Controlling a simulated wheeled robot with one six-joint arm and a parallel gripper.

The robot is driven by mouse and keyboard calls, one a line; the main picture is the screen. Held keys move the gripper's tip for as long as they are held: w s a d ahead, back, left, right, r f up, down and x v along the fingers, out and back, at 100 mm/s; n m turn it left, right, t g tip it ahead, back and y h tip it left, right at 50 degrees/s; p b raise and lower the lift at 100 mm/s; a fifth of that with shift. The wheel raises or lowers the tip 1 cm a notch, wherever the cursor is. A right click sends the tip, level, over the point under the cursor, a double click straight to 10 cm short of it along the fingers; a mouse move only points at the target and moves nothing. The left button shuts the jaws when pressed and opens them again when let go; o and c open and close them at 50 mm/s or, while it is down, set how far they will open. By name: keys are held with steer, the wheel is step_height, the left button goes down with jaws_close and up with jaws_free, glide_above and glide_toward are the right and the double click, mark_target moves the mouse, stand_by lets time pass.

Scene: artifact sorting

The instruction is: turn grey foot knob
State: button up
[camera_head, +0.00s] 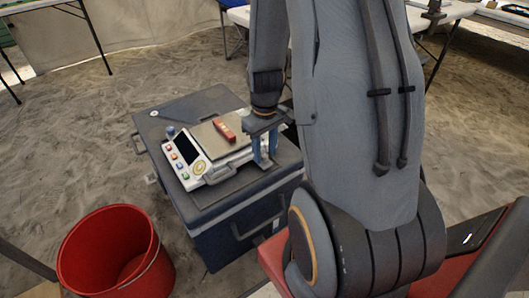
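A white bench scale (188,172) sits on a dark lidded case. It has a dark display, coloured buttons and a metal plate (205,141). A small grey part (213,169) shows at its front edge and may be the grey foot knob; a rounded grey-blue part (170,131) shows at its far left corner. I cannot tell for sure which is the foot knob. My gripper (265,160) points down at the scale's right side, its blue fingers apart with nothing visible between them. It appears to the right of the front grey part, apart from it.
A red block (224,131) lies on the scale plate. The dark case (236,215) stands on sandy ground. A red bucket (115,252) stands at the front left. Tables stand at the back, with open sand between.

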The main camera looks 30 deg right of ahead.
steer(key=shift+f, duration=0.1)
jaws_close()
steer(key=shift+m+p, duration=0.4)
steer(key=shift+p, duration=0.1)
steer(key=shift+m+p, duration=1)
steer(key=shift+p, duration=0.05)
steer(key=m+p, duration=0.3)
steer(key=m, duration=0.1)
steer(key=shift+m+p, duration=0.3)
steer(key=shift+p, duration=0.05)
steer(key=m+p, duration=0.2)
steer(key=m, duration=0.2)
steer(key=shift+p, duration=0.3)
steer(key=shift+m+p, duration=0.65)
steer(key=shift+m, duration=1.05)
